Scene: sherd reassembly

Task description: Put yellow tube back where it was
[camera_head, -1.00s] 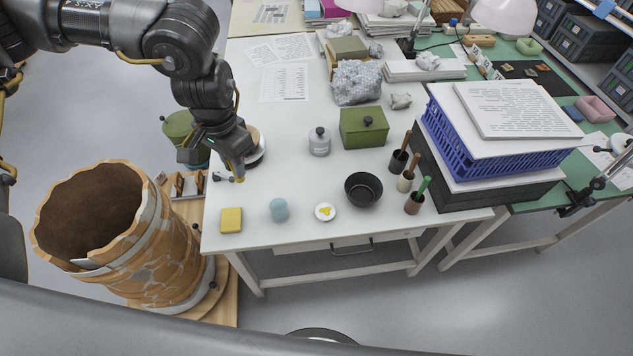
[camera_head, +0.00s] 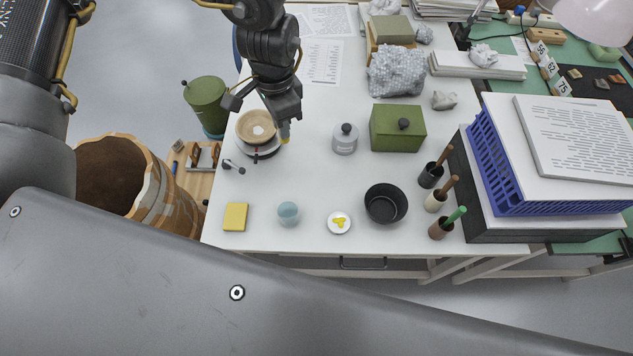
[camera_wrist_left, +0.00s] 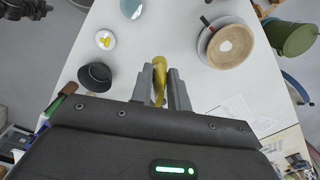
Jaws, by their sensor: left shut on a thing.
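The yellow tube (camera_wrist_left: 159,78) is upright in the wrist view, between the two grey fingers of my left gripper (camera_wrist_left: 163,88). My left gripper (camera_head: 284,136) is shut on it. In the head view only a small yellow end of the tube (camera_head: 285,140) shows below the fingers, over the white table beside the round tan-topped turntable (camera_head: 257,127). The gripper hides the rest. I cannot tell the tube's height above the table. A dark mechanical part at the wrist view's top left may be my right gripper (camera_wrist_left: 24,9); its fingers are unclear.
A yellow sponge (camera_head: 235,217), pale blue cup (camera_head: 288,213), white dish (camera_head: 339,222) and black bowl (camera_head: 386,204) line the front. A grey jar (camera_head: 345,138) and green box (camera_head: 398,128) stand to the right. The table (camera_head: 310,180) is clear between gripper and front row.

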